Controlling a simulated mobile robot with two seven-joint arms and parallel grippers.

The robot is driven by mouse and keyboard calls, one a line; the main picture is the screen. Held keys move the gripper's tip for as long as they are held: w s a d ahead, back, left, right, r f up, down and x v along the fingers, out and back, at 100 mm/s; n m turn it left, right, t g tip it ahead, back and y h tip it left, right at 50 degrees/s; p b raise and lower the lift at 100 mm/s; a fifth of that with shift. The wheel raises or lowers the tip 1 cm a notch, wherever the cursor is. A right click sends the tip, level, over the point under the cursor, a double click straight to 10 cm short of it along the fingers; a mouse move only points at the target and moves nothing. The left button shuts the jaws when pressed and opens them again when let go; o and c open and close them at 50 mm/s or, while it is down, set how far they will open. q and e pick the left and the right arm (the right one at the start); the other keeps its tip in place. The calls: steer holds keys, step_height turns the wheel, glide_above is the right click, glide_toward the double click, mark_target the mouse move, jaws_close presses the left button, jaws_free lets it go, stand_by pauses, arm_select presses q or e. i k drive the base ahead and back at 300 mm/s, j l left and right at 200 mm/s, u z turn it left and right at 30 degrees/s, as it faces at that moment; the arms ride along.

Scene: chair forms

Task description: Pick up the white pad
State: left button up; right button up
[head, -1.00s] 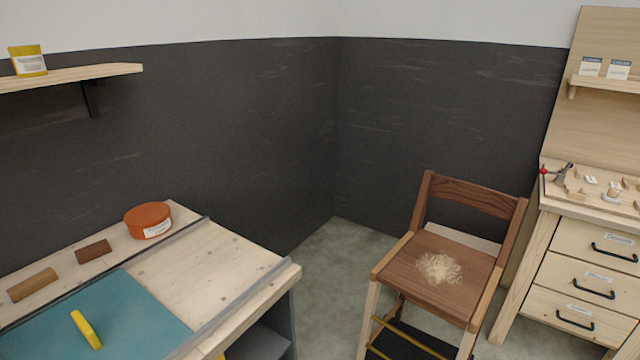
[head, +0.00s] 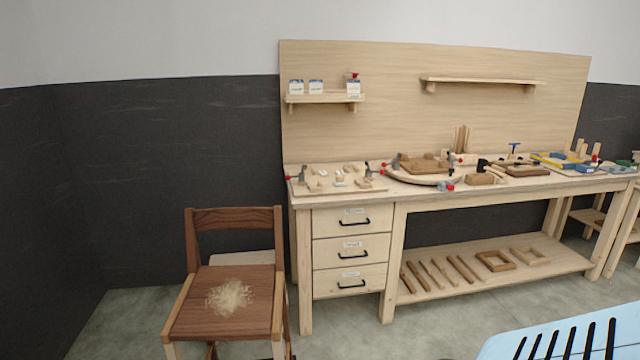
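I cannot clearly make out a white pad. Small whitish pieces (head: 339,183) lie among wooden bits at the left end of the workbench (head: 345,216), too small to identify. White-labelled packets (head: 296,87) stand on the small left shelf (head: 325,98). A wooden chair (head: 236,218) stands left of the bench with a heap of pale shavings (head: 229,297) on its seat. Neither of my grippers is in view.
The bench has drawers (head: 350,248) and a lower shelf (head: 450,279) with wooden strips and frames. Clamps and wooden parts (head: 424,163) crowd its top. A light-blue slotted object (head: 560,335) is at the lower right. Grey floor (head: 420,335) is open in front.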

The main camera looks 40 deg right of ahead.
mark_target(339, 181)
steer(key=z, duration=1.55)
